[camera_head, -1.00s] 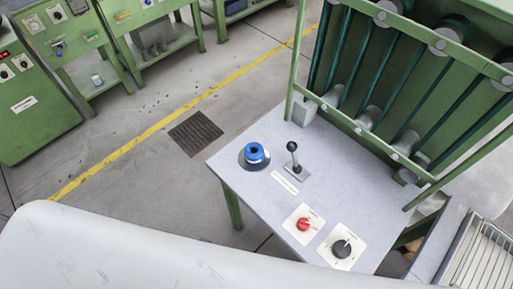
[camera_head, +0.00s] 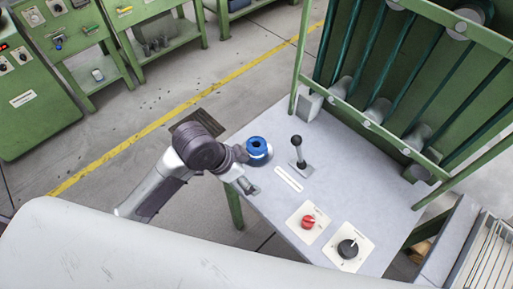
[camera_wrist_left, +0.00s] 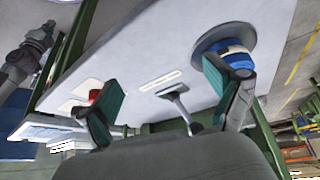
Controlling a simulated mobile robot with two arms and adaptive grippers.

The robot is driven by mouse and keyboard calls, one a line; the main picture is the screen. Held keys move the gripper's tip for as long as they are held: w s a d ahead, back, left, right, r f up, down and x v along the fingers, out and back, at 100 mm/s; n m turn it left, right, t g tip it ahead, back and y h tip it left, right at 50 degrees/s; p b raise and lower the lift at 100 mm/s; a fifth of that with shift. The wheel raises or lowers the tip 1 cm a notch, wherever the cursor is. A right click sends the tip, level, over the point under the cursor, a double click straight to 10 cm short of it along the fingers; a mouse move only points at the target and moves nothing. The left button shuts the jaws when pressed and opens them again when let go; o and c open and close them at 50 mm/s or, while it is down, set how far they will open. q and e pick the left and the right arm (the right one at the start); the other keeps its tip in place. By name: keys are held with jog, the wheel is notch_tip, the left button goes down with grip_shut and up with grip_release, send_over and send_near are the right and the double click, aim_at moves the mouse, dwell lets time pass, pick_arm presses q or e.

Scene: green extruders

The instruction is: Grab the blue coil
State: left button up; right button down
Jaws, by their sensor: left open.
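The blue coil (camera_head: 257,146) sits on a dark round disc near the left corner of the grey table. My left gripper (camera_head: 240,168) is at the table's left edge, just left of the coil, and its wrist covers part of the disc. In the left wrist view the coil (camera_wrist_left: 238,58) is at the upper right, partly behind one finger. My left gripper (camera_wrist_left: 162,78) is open there, its fingers wide apart, with nothing held between them. Whether a finger touches the coil cannot be told.
A black-knobbed lever (camera_head: 298,154) stands close to the coil's right. A red knob (camera_head: 308,222) and a black knob (camera_head: 347,249) sit nearer the front. A green frame with rods (camera_head: 375,110) rises behind.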

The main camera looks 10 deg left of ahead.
pick_arm(q)
jog(key=w+r+m+g, duration=0.1)
jog(key=w+r+m, duration=0.2)
jog(key=w, duration=0.1)
jog(key=m+g, duration=0.1)
jog(key=m, duration=0.1)
send_near(256, 144)
jog(key=d+f, duration=0.2)
jog(key=f, duration=0.1)
jog(key=shift+s+d, duration=0.1)
jog(key=shift+s, duration=0.2)
jog(key=shift+p+x, duration=0.75)
jog(key=shift+x, duration=1.95)
jog(key=shift+r, duration=0.15)
jog(key=c, duration=1.3)
